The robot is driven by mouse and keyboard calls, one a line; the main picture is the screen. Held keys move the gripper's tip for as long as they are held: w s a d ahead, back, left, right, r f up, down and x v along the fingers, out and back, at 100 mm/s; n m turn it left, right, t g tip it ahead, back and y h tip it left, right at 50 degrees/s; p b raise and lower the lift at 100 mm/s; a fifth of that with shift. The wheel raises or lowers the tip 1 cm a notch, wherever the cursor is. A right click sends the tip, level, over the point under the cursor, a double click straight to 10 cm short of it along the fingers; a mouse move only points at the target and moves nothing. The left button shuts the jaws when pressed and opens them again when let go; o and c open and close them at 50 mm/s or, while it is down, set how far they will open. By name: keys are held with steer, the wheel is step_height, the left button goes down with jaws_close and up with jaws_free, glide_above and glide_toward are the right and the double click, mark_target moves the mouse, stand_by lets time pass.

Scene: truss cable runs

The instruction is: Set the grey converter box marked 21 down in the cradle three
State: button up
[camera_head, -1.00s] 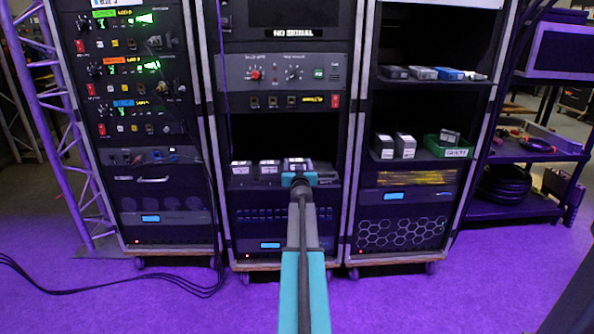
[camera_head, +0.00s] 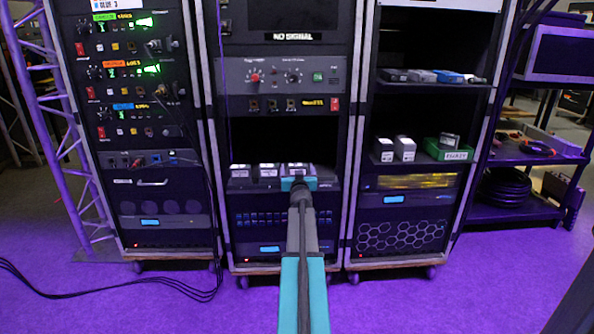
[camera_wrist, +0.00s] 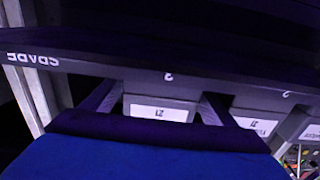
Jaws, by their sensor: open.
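The grey converter box marked 21 (camera_wrist: 160,112) sits in the cradle spot numbered 3, its white label upside down in the wrist view. In the head view it is the rightmost box (camera_head: 297,168) of the row on the middle rack's shelf. My gripper (camera_head: 298,182) is at the front of this box. In the wrist view my gripper (camera_wrist: 158,103) is open, with one finger on each side of the box and dark gaps beside it. The cradle strip (camera_wrist: 110,68) carries the numbers 3 and 2. The box's far end is hidden.
Beside it stand a middle box (camera_head: 268,171) and a left box (camera_head: 240,171), close together. The right rack holds more boxes (camera_head: 404,148) and a green tray (camera_head: 433,148). Dark open space lies above the row. Black cables (camera_head: 110,290) lie on the purple floor at left.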

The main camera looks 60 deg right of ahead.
steer(key=shift+r, duration=0.2)
steer(key=p+v, duration=0.1)
steer(key=v, duration=1.1)
stand_by(0.4)
steer(key=shift+a, duration=0.1)
stand_by(0.8)
